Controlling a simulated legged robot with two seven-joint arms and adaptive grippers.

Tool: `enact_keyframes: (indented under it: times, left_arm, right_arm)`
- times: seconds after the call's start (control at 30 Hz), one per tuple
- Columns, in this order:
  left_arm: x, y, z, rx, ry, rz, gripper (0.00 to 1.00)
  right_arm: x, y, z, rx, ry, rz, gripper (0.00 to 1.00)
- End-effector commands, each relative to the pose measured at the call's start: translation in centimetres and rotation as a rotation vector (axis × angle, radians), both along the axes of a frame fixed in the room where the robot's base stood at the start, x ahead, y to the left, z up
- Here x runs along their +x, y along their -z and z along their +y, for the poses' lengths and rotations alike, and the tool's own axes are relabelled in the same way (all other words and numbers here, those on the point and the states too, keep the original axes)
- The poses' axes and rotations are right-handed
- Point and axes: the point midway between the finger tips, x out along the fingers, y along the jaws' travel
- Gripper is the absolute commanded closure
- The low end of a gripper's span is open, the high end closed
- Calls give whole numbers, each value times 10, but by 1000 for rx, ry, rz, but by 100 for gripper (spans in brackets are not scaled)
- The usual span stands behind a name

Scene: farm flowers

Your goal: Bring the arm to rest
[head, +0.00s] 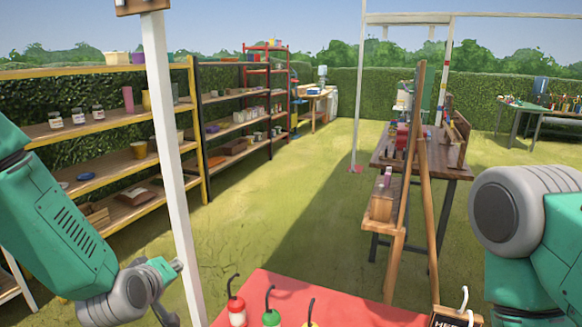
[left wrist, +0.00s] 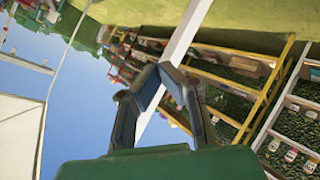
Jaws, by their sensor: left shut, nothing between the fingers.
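My left arm comes in from the left edge in the head view, green with a grey wrist joint. My left gripper (head: 170,270) is at its end, small and partly cut by the low left of the picture, just left of a white post (head: 172,150). In the left wrist view the two dark fingers of the left gripper (left wrist: 160,76) meet at their tips, shut with nothing held. The white post passes behind them there. My right arm shows at the right edge of the head view, but its gripper is out of the picture.
A red table top (head: 310,295) with several hooked bottles is at the bottom middle. Yellow-framed shelves (head: 110,120) stand at the left. A wooden easel-like frame (head: 418,170) and a dark table (head: 445,170) stand right of centre. Open grass (head: 270,190) lies between.

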Motion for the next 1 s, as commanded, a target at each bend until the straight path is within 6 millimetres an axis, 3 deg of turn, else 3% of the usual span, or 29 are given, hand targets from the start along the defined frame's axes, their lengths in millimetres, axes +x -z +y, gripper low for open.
enact_keyframes:
  times: [0.03, 0.2, 0.4, 0.5, 0.6, 0.7, 0.8, 1.0]
  left_arm:
    - [-25, 39, -2, 51, 47, 82, 100]
    - [-112, 136, -2, 205, 220, 334, 100]
    - [-237, 220, 9, 352, 458, 634, 100]
    - [-295, 243, 16, 404, 571, 762, 100]
    - [-339, 256, 23, 435, 661, 858, 100]
    - [-366, 260, 28, 452, 719, 916, 100]
    - [-377, 262, 30, 458, 744, 941, 100]
    - [-377, 262, 30, 458, 744, 941, 100]
  right_arm:
    - [0, 5, 0, 0, 0, 0, 68]
    - [0, 13, 0, 0, 0, 0, 68]
    - [0, 24, 0, 0, 0, 0, 68]
    - [0, 28, 0, 0, 0, 0, 68]
    - [0, 31, 0, 0, 0, 0, 68]
    - [0, 32, 0, 0, 0, 0, 68]
    - [0, 33, 0, 0, 0, 0, 68]
    - [0, 33, 0, 0, 0, 0, 68]
